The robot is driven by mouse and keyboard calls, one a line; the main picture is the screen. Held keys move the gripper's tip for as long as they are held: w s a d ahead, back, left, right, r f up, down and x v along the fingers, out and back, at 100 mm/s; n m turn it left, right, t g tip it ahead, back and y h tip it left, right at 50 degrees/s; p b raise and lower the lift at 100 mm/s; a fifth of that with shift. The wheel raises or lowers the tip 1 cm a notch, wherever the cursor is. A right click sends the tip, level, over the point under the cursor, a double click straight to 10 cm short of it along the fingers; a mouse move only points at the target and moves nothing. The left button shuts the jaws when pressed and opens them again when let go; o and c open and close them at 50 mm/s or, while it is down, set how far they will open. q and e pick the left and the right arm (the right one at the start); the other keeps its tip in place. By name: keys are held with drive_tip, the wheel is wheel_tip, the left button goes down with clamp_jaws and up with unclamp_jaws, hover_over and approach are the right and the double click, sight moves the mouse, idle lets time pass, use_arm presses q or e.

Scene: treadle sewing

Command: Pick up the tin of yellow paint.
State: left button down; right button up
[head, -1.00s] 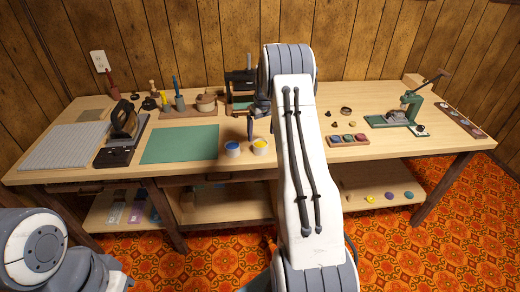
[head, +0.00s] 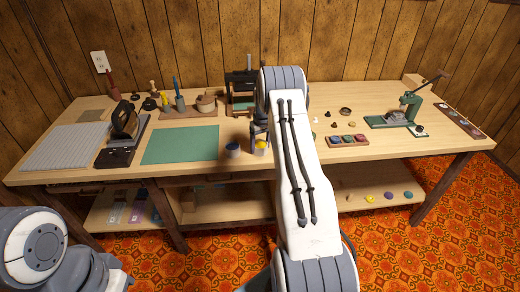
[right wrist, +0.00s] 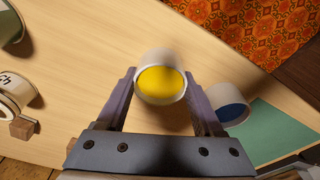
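The tin of yellow paint (head: 261,148) is a small white pot with yellow paint on top, standing upright on the table near its front edge. My right gripper (head: 260,134) is over it, coming down from above. In the right wrist view the tin (right wrist: 162,82) sits between the two fingertips of the right gripper (right wrist: 161,78). The fingers are open around it with a slim gap on each side. My arm hides part of the tin in the head view. My left gripper is not in view.
A tin of blue paint (head: 232,150) stands close by on the left, and near one finger in the right wrist view (right wrist: 228,104). A green mat (head: 180,145) lies left of it. A tray of coloured pots (head: 348,140) lies to the right.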

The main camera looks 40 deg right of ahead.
sight(260, 145)
clamp_jaws()
drive_tip(key=shift+r, duration=0.55)
wheel_tip(260, 145, up, 3)
drive_tip(key=shift+f+b, duration=0.1)
drive_tip(key=shift+b, duration=0.2)
drive_tip(key=s+d+r, duration=0.6)
drive_tip(key=d+r, duration=0.1)
drive_tip(key=d, duration=0.2)
drive_tip(key=shift+s+d+b, duration=0.15)
drive_tip(key=shift+d+b, duration=0.2)
drive_tip(key=shift+b, duration=0.05)
